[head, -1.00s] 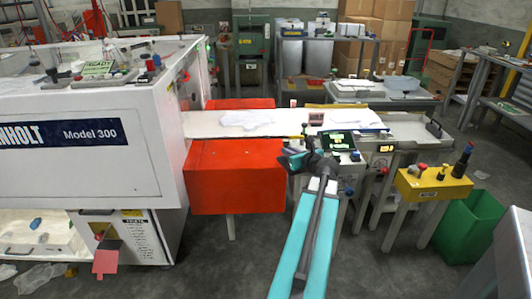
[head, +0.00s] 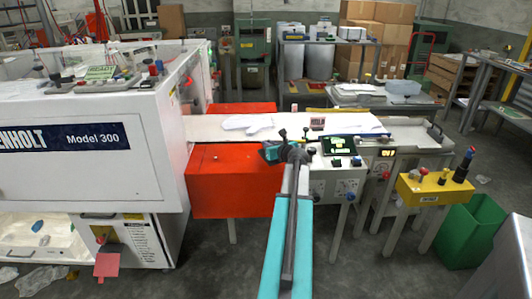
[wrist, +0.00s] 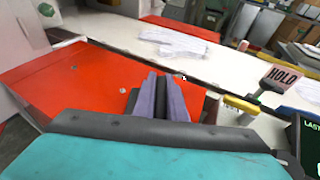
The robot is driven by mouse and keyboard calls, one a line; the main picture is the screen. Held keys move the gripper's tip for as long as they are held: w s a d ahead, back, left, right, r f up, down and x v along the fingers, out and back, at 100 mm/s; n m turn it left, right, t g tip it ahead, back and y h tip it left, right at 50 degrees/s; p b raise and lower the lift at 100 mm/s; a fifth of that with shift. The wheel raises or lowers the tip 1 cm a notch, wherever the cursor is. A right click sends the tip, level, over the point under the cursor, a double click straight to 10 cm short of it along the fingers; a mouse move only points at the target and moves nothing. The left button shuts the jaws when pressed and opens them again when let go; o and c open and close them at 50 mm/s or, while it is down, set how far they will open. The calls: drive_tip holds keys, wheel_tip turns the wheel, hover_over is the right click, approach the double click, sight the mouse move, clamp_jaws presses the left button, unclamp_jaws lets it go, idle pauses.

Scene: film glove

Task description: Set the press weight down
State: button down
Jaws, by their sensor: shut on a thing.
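My gripper (head: 268,151) is over the right part of the red box, near the front edge of the white belt. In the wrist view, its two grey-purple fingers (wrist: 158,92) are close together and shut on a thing. That thing is almost wholly hidden between the fingers; I take it to be the press weight, but cannot make out its shape. The red box top (wrist: 75,75) lies beneath and beyond the fingers. A white, glove-shaped sheet (head: 248,123) lies flat on the belt (head: 205,127); it also shows in the wrist view (wrist: 172,42).
A large white machine (head: 85,145) is at left. A yellow button box (head: 435,188) and green bin (head: 472,228) are at right.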

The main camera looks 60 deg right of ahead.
drive_tip(key=shift+w+d, duration=0.15)
drive_tip(key=shift+w, duration=0.15)
drive_tip(key=shift+f, duration=0.1)
drive_tip(key=shift+f, duration=1.6)
drive_tip(key=shift+f, duration=0.15)
drive_tip(key=c, duration=1.8)
unclamp_jaws()
drive_tip(key=v, duration=1.2)
drive_tip(key=shift+b, duration=0.3)
